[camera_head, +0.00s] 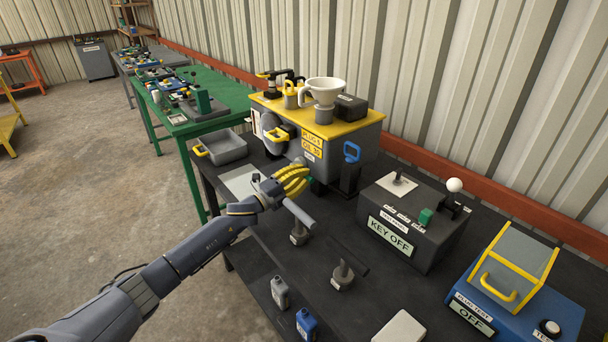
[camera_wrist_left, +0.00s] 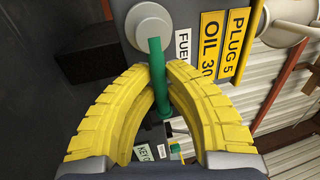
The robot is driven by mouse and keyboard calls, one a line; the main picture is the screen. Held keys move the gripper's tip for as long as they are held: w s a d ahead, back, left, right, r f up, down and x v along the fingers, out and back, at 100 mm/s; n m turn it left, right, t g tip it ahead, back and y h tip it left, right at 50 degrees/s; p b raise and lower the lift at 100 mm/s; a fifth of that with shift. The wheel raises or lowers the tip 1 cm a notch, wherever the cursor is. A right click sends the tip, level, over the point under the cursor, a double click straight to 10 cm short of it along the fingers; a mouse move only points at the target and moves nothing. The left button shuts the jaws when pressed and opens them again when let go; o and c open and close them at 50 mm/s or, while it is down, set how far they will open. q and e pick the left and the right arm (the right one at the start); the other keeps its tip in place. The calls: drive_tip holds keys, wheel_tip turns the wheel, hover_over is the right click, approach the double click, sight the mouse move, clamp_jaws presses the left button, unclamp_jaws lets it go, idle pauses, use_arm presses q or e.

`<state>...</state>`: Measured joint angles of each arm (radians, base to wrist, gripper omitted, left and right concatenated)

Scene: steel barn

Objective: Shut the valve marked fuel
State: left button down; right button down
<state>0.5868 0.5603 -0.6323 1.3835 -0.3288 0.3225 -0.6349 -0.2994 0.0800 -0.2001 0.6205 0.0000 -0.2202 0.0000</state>
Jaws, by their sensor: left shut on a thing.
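The fuel valve shows in the left wrist view as a grey round hub (camera_wrist_left: 149,26) with a green lever (camera_wrist_left: 157,62) hanging from it. A white label reading "FUE…" (camera_wrist_left: 183,45) is beside it, partly cut off by a finger. My left gripper (camera_wrist_left: 160,78) has its yellow ribbed fingers closed around the green lever. In the head view my left gripper (camera_head: 296,178) is at the front of the grey engine box (camera_head: 345,140) with the yellow top, and hides most of the valve. A small white label (camera_head: 309,156) sits just above it. My right gripper is not in view.
A blue handle (camera_head: 351,152) hangs on the engine box, right of my gripper. A grey tray (camera_head: 222,147) with a yellow handle is to the left. The KEY OFF box (camera_head: 412,222) and blue plug tester (camera_head: 515,285) stand to the right. Stands and small bottles occupy the front bench.

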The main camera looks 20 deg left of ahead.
use_arm(q)
drive_tip(key=shift+f, duration=0.1)
drive_tip(key=c, duration=1.4)
unclamp_jaws()
drive_tip(key=shift+s+a, duration=0.1)
drive_tip(key=v, duration=1.1)
drive_tip(key=shift+s+a, duration=0.2)
drive_tip(key=shift+s, duration=0.15)
drive_tip(key=shift+a, duration=0.1)
